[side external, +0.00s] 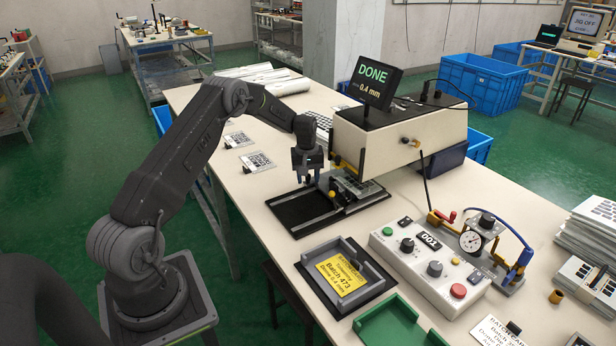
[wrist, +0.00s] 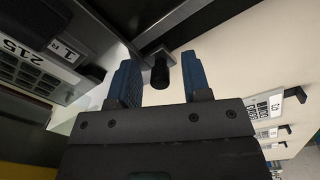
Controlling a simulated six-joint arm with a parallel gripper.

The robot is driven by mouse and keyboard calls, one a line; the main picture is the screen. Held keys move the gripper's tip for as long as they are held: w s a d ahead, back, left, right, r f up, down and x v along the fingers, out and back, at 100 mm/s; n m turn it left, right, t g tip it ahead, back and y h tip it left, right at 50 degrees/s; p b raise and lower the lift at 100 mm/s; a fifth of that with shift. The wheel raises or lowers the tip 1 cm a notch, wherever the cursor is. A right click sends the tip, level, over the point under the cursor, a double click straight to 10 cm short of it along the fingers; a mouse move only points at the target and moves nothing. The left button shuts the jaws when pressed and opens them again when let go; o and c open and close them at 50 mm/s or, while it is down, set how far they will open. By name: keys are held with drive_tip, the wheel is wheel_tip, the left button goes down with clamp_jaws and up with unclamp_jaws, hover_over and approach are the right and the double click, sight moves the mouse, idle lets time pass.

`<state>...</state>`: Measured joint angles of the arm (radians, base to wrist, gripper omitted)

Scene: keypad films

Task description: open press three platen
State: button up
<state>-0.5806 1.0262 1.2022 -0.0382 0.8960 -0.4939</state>
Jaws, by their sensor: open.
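The press (side external: 400,130) is a cream-coloured machine with a screen (side external: 374,80) reading "DONE" and "0.4 mm". In front of it, a black platen or slide (side external: 305,212) lies on the bench, with a patterned dark plate (side external: 356,184) at the press mouth. My gripper (side external: 307,176) points down over the slide's far end. In the wrist view the blue fingers (wrist: 160,82) are apart. A dark cylindrical knob (wrist: 160,68) on a grey bracket shows between them, with visible gaps. A plate labelled "215" (wrist: 35,60) is at left. I cannot tell which press is number three.
A grey tray (side external: 345,280) with a yellow batch card stands in front. The control box (side external: 430,268) with knobs and a red button, and a dial gauge (side external: 471,240), are at right. Small label cards (side external: 257,161) lie left of my gripper. A green tray (side external: 395,325) is nearest.

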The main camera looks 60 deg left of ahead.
clamp_jaws()
idle(0.3)
drive_tip(key=s, duration=1.4)
drive_tip(key=shift+s, duration=0.25)
drive_tip(key=shift+a, duration=0.1)
unclamp_jaws()
